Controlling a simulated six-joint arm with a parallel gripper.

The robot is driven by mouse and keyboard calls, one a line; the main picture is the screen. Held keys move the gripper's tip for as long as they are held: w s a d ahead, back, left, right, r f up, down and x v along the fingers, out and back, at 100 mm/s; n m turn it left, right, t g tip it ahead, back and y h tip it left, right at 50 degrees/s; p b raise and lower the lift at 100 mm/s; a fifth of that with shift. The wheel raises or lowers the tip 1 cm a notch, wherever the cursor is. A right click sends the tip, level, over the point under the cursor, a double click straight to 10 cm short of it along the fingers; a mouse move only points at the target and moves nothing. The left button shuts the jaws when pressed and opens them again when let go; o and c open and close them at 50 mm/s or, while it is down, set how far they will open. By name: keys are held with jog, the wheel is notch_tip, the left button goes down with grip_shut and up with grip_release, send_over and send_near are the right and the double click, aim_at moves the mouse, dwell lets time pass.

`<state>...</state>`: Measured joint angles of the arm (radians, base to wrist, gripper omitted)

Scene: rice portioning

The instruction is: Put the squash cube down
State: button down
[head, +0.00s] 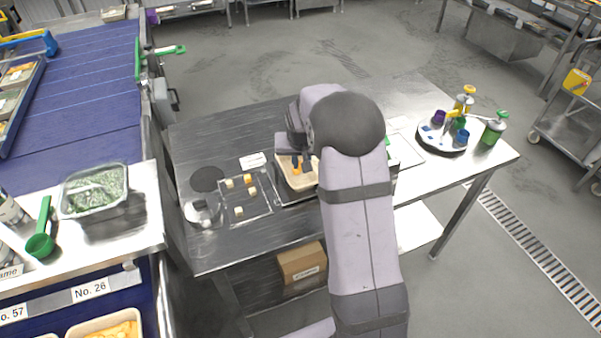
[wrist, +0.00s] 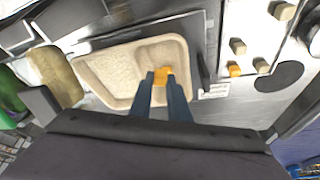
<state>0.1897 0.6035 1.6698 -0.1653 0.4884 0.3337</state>
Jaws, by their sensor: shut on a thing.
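My gripper (wrist: 161,82) is shut on the orange squash cube (wrist: 161,74), which shows between its two dark fingertips. In the head view the cube (head: 297,170) is a small orange spot at my gripper (head: 302,164). The beige compartment tray (wrist: 103,97) lies under my gripper. Its large left compartment holds something pale and grainy, like rice. The cube is over the tray's right side, near the dividers. I cannot tell whether it touches the tray floor. My arm hides part of the tray (head: 283,179) in the head view.
A clear board (head: 262,207) beside the tray carries several pale and orange cubes. A dark round disc (head: 207,179) and a clear round container (head: 202,212) stand left of it. A round stand (head: 436,144) with coloured cups and dispensers is at right.

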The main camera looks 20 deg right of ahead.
aim_at(301, 180)
jog(key=shift+f+p, duration=0.65)
jog(key=shift+f, duration=2.15)
jog(key=shift+f, duration=0.15)
jog(key=shift+f, duration=0.15)
jog(key=c, duration=1.9)
grip_release()
jog(key=shift+c, duration=0.2)
jog(key=shift+r, duration=0.25)
jog(key=shift+r, duration=0.15)
jog(key=b+v, duration=0.2)
jog(key=v, duration=1)
jog(key=shift+b, duration=0.4)
